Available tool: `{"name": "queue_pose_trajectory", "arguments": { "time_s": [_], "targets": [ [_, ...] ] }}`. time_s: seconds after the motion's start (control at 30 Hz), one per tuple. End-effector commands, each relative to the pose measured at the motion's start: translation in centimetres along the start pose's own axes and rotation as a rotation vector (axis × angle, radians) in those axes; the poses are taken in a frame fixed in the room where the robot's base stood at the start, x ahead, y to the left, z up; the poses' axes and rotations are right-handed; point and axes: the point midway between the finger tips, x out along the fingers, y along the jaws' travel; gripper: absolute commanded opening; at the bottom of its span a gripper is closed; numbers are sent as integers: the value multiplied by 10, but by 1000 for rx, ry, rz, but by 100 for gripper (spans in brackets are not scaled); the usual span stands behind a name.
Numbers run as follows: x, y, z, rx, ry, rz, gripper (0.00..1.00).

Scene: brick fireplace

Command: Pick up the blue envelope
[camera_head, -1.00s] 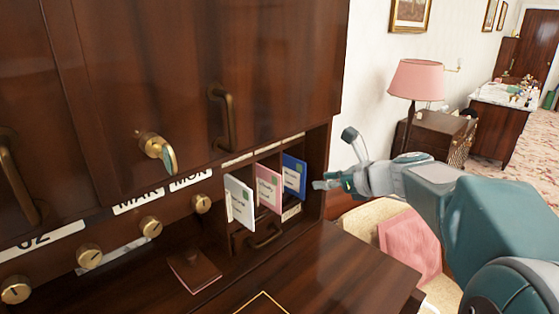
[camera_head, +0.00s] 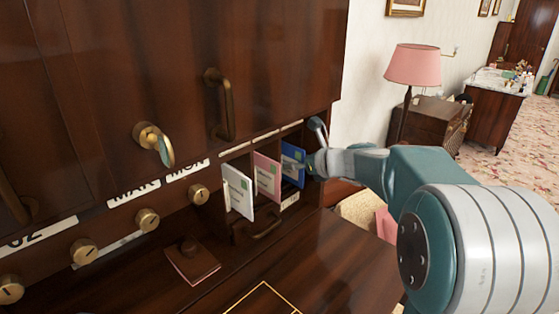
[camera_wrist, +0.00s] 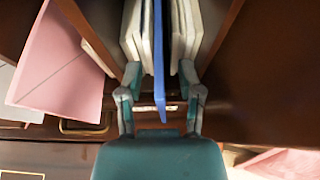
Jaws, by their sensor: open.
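The blue envelope (camera_head: 291,165) stands upright in the right slot of the wooden cabinet's letter rack. In the wrist view it is seen nearly edge-on as a thin blue strip (camera_wrist: 159,75). My gripper (camera_head: 313,160) is at the mouth of that slot, at the envelope's right edge in the head view. In the wrist view my gripper (camera_wrist: 159,72) is open, with one finger on each side of the blue envelope and gaps between. The deeper part of the envelope is hidden in the slot.
A pink envelope (camera_head: 267,177) and a white envelope (camera_head: 238,192) stand in the slots to the left. Wooden dividers (camera_wrist: 216,42) stand close beside my fingers. A drawer handle (camera_head: 258,230) is below the slots. A pink-shaded lamp (camera_head: 413,65) stands behind to the right.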

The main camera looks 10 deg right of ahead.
Motion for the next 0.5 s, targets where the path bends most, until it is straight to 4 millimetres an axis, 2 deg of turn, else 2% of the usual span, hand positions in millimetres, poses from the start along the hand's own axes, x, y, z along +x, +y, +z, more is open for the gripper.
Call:
{"name": "queue_pose_trajectory", "arguments": {
  "time_s": [0.27,0.3,0.4,0.5],
  "targets": [
    [6,0,0,0,0,-2,47],
    [6,0,0,0,0,-2,43],
    [6,0,0,0,0,-1,0],
    [6,0,0,0,0,-1,0]
  ]
}}
